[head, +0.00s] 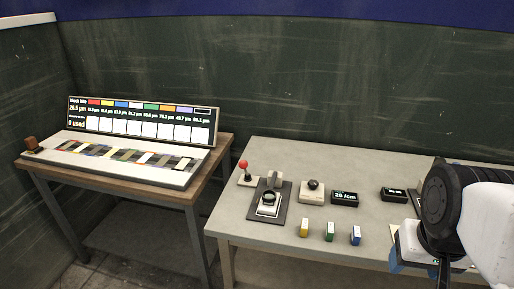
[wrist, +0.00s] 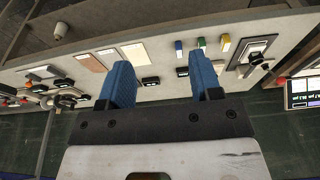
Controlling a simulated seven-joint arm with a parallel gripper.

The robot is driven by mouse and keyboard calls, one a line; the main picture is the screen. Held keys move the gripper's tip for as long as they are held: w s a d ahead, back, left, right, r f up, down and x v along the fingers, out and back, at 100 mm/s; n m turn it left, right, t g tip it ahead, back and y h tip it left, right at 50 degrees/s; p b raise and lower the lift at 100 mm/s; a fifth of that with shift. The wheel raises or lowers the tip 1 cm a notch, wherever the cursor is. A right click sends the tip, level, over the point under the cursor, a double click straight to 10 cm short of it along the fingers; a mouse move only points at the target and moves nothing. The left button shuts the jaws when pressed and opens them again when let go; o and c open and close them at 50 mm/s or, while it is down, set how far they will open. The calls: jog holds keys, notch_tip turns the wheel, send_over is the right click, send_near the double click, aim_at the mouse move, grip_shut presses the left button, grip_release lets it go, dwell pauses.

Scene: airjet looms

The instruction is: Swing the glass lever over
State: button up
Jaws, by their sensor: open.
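The glass device stands at the left of the grey table: a dark base plate (head: 285,212) with a round dark glass (head: 268,198) in a pale frame and a grey block (head: 275,180) behind it. A red-knobbed lever (head: 244,170) stands upright on a small base just left of it. I cannot tell which of these parts is the glass lever. In the wrist view the device (wrist: 255,50) shows at the right, outside my fingers. My gripper (wrist: 160,65) is open and empty, its two blue fingers apart above the table. In the head view it is far right of the device, partly hidden by my arm.
Yellow, green and blue blocks (head: 330,231) stand near the table's front edge. A knobbed box (head: 312,191) and small black displays (head: 344,198) are right of the device. A wooden side table (head: 205,172) holds a screen (head: 140,120) and a strip board. A green wall stands behind.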

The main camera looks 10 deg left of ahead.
jog(key=w+a+r, duration=0.2)
jog(key=w+a, duration=0.1)
jog(key=w, duration=0.4)
jog(key=w+a+r, duration=0.2)
jog(key=w+a, duration=0.2)
jog(key=w, duration=0.4)
jog(key=g, duration=0.3)
send_over(243, 161)
jog(key=f, duration=0.9)
jog(key=shift+d, duration=0.3)
jog(key=shift+w+a+f, duration=0.1)
jog(key=shift+a+f, duration=0.05)
jog(key=shift+a, duration=0.25)
jog(key=shift+f, duration=0.1)
jog(key=shift+f, duration=4.25)
